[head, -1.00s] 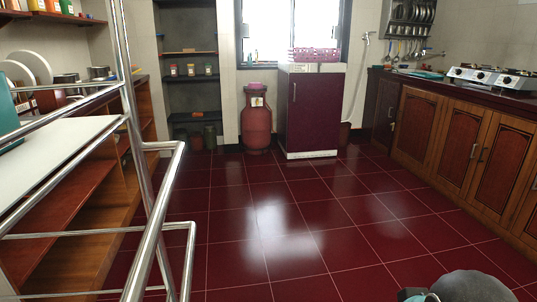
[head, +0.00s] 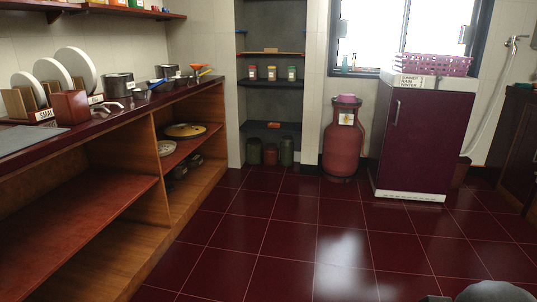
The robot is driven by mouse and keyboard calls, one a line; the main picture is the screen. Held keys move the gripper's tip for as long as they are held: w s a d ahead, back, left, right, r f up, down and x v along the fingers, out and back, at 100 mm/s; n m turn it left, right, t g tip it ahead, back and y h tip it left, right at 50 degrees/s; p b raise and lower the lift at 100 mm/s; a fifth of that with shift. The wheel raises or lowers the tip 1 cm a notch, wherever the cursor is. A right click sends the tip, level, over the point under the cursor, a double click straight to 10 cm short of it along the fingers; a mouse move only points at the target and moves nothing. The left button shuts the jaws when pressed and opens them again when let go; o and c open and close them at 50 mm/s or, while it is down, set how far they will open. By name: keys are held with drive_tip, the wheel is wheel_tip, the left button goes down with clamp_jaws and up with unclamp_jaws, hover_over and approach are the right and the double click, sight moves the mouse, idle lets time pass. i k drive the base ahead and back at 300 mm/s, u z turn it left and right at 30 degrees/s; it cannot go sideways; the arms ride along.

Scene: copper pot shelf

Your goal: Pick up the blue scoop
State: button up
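No blue scoop can be made out for certain. A small blue item (head: 143,93) lies by the pots on the left counter; it may be a handle or the scoop, too small to tell. Another small blue spot (head: 240,31) shows at the left end of an upper shelf in the alcove. My gripper is not in view; only a grey rounded part of my own arm shows at the bottom right edge.
The left counter (head: 75,138) holds white plates (head: 80,68), a dark red box (head: 70,105), pots (head: 118,84) and an orange funnel (head: 198,68). A red gas cylinder (head: 343,145) and a maroon cabinet (head: 425,145) stand at the back. The red tiled floor (head: 290,235) is clear.

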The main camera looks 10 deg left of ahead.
sight(139, 94)
drive_tip(key=u, duration=0.75)
drive_tip(key=i, duration=1)
drive_tip(key=u, duration=0.75)
